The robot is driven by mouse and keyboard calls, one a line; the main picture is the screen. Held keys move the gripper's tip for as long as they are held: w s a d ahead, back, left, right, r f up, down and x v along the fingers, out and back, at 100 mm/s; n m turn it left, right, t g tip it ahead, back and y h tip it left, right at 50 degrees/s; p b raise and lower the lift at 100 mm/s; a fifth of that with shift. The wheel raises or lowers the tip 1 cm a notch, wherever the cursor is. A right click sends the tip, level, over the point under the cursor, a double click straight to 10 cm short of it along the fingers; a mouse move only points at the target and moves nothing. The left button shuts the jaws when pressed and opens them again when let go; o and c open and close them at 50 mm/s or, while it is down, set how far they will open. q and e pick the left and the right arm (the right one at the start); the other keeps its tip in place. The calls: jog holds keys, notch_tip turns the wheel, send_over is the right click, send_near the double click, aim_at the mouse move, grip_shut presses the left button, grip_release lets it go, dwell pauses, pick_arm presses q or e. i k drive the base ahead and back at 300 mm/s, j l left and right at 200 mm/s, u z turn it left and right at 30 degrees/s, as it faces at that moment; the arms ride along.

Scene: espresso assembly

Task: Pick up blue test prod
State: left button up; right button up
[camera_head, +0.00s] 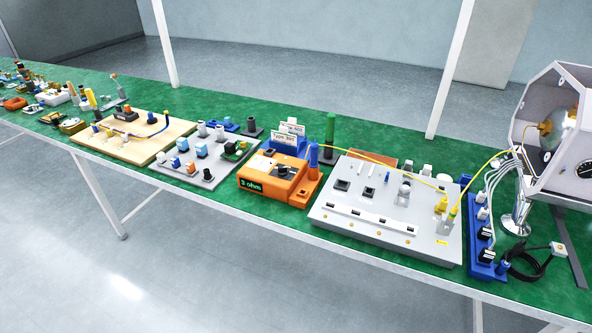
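A blue upright rod (313,156), which looks like the blue test prod, stands at the right side of the orange meter (251,185). The meter's display reads "3 ohm". The rod's lower end seems to sit in an orange block (305,191) beside the meter; the exact seat is too small to tell. Neither of my grippers is in view, and nothing is seen holding the rod.
A green rod (330,128) stands just behind the blue rod. A light grey panel (340,222) lies to the right, a grey board (207,181) and a wooden board (150,152) to the left. A yellow wire (375,164) crosses above the panel. The green table (225,212) is crowded.

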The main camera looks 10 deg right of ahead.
aim_at(313, 163)
jog(key=z, duration=2)
jog(key=u, duration=1.65)
jog(key=i+j, duration=0.2)
jog(key=j, duration=0.2)
jog(key=i+j+z, duration=0.1)
jog(key=j, duration=0.25)
jog(key=i, duration=0.1)
